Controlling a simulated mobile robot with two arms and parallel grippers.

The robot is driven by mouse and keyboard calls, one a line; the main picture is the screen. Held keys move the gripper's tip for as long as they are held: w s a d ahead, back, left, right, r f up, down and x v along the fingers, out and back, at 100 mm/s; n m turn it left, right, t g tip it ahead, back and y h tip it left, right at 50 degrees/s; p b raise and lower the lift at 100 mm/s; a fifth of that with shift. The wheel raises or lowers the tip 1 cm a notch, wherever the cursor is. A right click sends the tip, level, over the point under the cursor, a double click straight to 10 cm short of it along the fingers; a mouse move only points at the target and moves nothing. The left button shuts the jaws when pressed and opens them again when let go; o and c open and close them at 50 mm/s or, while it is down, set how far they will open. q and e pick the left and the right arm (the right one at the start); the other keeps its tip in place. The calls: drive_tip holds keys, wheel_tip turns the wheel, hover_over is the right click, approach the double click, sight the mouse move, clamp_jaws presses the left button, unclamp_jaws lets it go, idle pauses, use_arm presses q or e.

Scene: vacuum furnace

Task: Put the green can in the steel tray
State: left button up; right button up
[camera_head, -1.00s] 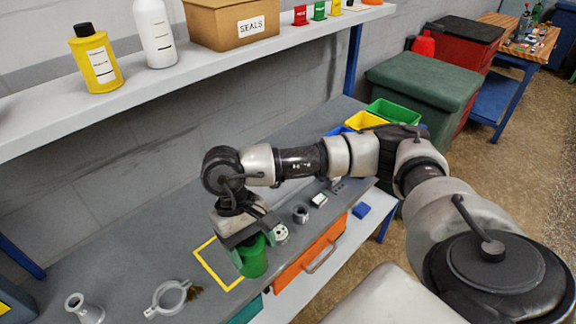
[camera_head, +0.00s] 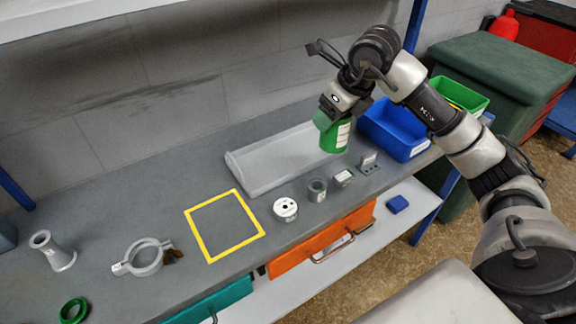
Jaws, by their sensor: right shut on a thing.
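My right gripper (camera_head: 333,115) is shut on the green can (camera_head: 337,138), which has a white label on its side. It holds the can roughly upright at the right end of the steel tray (camera_head: 262,179), a long, shallow grey tray on the bench. The can covers part of that end of the tray. I cannot tell whether the can's bottom touches the tray or hangs just above it. The rest of the tray looks empty. My left gripper is not in view.
A blue bin (camera_head: 398,130) stands close to the right of the can. A yellow square outline (camera_head: 208,250) on the bench is empty. A white-topped spool (camera_head: 285,209) and small metal parts lie along the front edge. A ring clamp (camera_head: 144,258) is at left.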

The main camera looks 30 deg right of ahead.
drive_tip(key=d+m+h, duration=0.1)
drive_tip(key=d+m, duration=0.1)
drive_tip(key=m, duration=0.1)
drive_tip(key=shift+w+d+r+b, duration=0.1)
drive_tip(key=shift+d+b, duration=0.1)
drive_tip(key=shift+b, duration=0.15)
drive_tip(key=shift+w+d+r+m+h, duration=0.1)
drive_tip(key=shift+d+m+h, duration=0.2)
drive_tip(key=shift+m, duration=0.2)
drive_tip(key=w+f+p, duration=0.1)
drive_tip(key=w+f, duration=0.4)
drive_tip(key=w+f+p, duration=0.2)
drive_tip(key=w+f, duration=0.3)
drive_tip(key=w, duration=0.1)
drive_tip(key=shift+w+f, duration=0.25)
drive_tip(key=shift+f, duration=0.15)
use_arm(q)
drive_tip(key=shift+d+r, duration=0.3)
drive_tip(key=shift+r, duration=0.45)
use_arm(e)
drive_tip(key=shift+f, duration=0.2)
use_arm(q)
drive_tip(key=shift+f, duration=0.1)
use_arm(e)
drive_tip(key=o, duration=1.1)
